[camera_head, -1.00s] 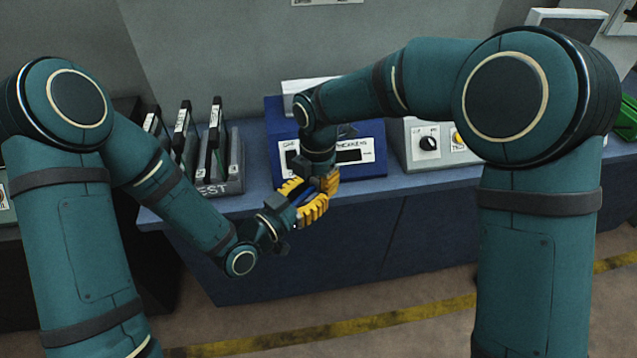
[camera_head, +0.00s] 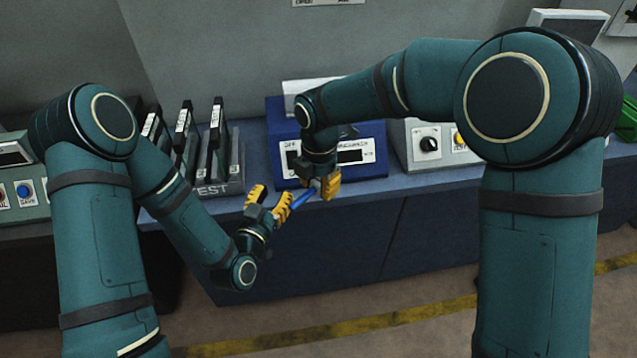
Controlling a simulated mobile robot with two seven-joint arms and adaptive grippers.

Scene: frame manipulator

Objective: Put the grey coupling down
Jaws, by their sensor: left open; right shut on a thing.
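My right gripper (camera_head: 322,188), with yellow fingers, points down over the front edge of the bench. It is shut on a blue rod-like piece (camera_head: 301,199) that sticks out to the lower left. My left gripper (camera_head: 270,201) is open, its yellow fingers spread, just left of the blue piece. Its near finger is close to the end of that piece; I cannot tell whether they touch. I cannot clearly make out a grey coupling. A small greyish part shows at the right fingers, too small to name.
The blue bench (camera_head: 420,178) holds a rack (camera_head: 235,180) of upright black slabs marked TEST, a blue instrument box (camera_head: 373,150) behind my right gripper, and a pale control box (camera_head: 408,140) with knobs. Free bench top lies in front of the boxes.

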